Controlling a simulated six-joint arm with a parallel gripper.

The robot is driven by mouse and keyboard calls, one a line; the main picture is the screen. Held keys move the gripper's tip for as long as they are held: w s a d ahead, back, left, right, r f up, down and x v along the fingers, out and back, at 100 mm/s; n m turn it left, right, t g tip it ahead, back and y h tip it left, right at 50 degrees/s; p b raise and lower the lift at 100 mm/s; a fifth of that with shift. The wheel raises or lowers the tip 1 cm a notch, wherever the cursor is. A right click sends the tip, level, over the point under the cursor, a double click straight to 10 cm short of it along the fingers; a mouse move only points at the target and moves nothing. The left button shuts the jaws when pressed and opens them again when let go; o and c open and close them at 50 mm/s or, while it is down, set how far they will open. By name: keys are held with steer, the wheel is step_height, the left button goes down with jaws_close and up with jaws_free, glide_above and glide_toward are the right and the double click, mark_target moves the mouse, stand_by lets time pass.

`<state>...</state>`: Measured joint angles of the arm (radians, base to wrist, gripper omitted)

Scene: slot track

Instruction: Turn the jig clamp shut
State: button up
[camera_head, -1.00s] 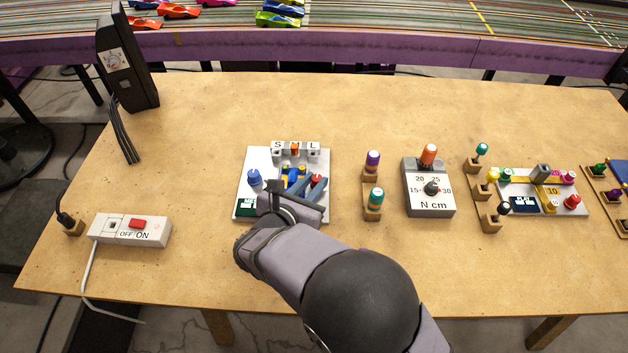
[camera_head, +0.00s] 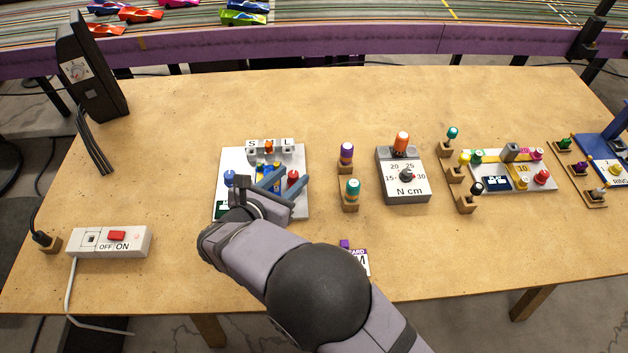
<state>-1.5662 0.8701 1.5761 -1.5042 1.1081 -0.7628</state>
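The jig (camera_head: 232,160) is a white plate in the middle left of the table, with a block marked S, M, L (camera_head: 270,146) along its far edge. It carries a blue knob (camera_head: 230,178) on the left, a red knob (camera_head: 293,176) on the right and a blue and yellow part between them. I cannot tell which part is the clamp. My gripper (camera_head: 296,175) is over the jig's near right part. Its two fingers are apart, with the red knob showing between their tips. Whether they touch it is unclear. My wrist hides the jig's near edge.
To the right stand two bits in wooden holders (camera_head: 346,155), a grey N cm torque box (camera_head: 403,180) and another white plate with knobs (camera_head: 515,172). A small card marked M (camera_head: 360,262) lies near my arm. A power switch (camera_head: 110,241) is at the left. The front right is clear.

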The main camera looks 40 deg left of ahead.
steer(key=shift+f+n+y+b, duration=0.1)
steer(key=shift+n+y+b, duration=0.2)
steer(key=shift+n+y, duration=0.1)
